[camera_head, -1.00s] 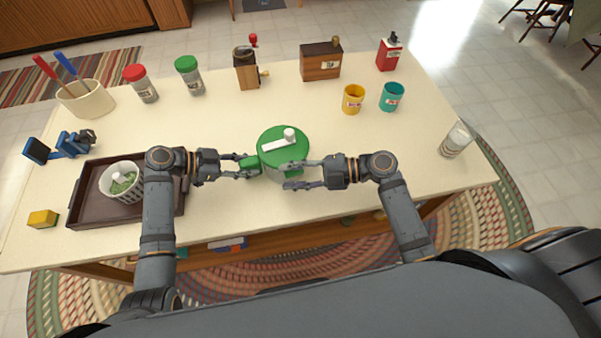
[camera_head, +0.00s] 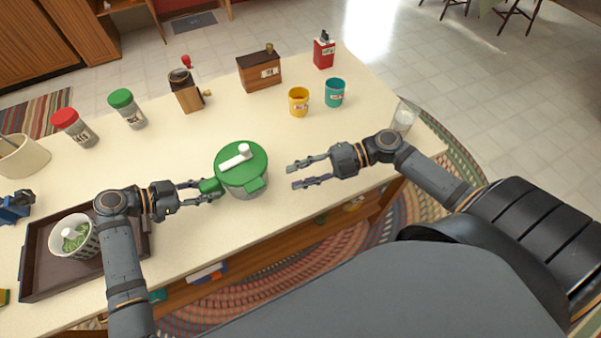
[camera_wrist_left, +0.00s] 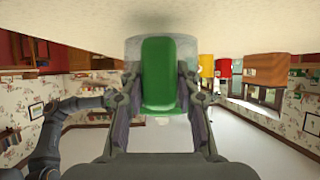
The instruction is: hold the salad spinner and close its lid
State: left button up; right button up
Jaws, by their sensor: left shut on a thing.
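The salad spinner (camera_head: 245,192) stands on the table, with a clear bowl and a green lid (camera_head: 240,172) that has a white crank on top. The lid lies over the bowl and looks level. My left gripper (camera_head: 205,192) is shut on the spinner's green handle at its left side. In the left wrist view the green handle (camera_wrist_left: 158,75) sits between the fingers, with the clear bowl behind it. My right gripper (camera_head: 292,175) is open and empty, to the right of the spinner and apart from it.
Shakers, a grinder (camera_head: 186,95), a wooden box (camera_head: 260,72), yellow (camera_head: 299,103) and teal (camera_head: 335,93) cups stand behind. A glass (camera_head: 404,117) stands near the right edge.

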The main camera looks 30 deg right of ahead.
pick_arm(q)
jog(key=shift+f, duration=0.1)
jog(key=o, duration=1.2)
